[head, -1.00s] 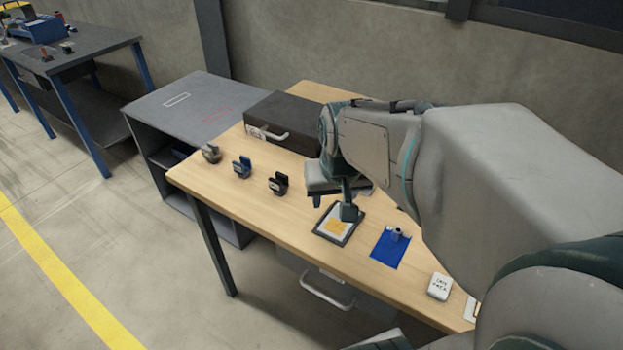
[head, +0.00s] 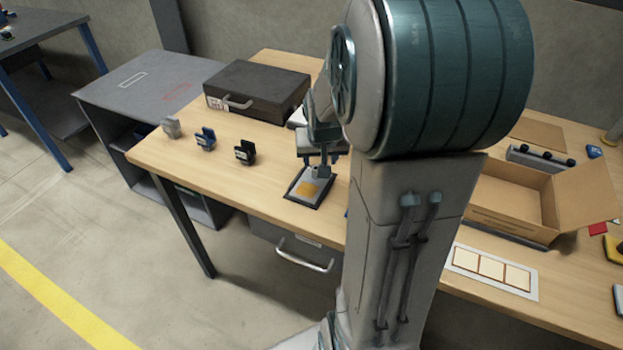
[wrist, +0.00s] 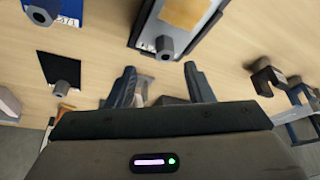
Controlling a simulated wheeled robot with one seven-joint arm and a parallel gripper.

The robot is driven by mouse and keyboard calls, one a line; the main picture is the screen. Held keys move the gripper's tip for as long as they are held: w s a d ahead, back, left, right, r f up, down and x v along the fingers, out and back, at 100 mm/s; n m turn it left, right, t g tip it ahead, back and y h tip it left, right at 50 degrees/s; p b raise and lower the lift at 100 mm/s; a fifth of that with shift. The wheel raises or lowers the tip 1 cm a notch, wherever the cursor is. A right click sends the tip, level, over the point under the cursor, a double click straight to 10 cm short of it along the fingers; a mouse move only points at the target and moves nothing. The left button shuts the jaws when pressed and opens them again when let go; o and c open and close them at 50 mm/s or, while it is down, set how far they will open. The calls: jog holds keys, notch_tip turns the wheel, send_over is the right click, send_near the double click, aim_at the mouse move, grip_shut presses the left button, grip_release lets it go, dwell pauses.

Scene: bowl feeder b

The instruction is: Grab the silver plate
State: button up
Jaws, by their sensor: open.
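A flat silver-grey plate (head: 298,187) with a dark border and an orange-yellow square lies on the wooden table in the head view. In the wrist view the plate (wrist: 203,22) is at the top, cut off by the frame edge, with a grey knob at its near edge. My gripper (head: 322,160) is just above and behind the plate in the head view, partly hidden by my arm. In the wrist view my gripper (wrist: 160,76) is open, with nothing held between its fingers. The plate lies beyond the fingertips.
Small grey (head: 172,127), blue (head: 205,139) and black (head: 245,151) clip-like pieces stand left of the plate. A dark case (head: 257,88) lies behind them. An open cardboard box (head: 515,200) and a white three-square card (head: 491,271) are at right. A black pad (wrist: 58,66) shows in the wrist view.

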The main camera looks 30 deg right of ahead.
aim_at(316, 169)
jog(key=shift+a+x, duration=0.2)
jog(key=shift+x, duration=1.1)
jog(key=shift+a+x, duration=0.2)
jog(key=shift+x, duration=1.05)
jog(key=shift+w, duration=0.1)
grip_shut()
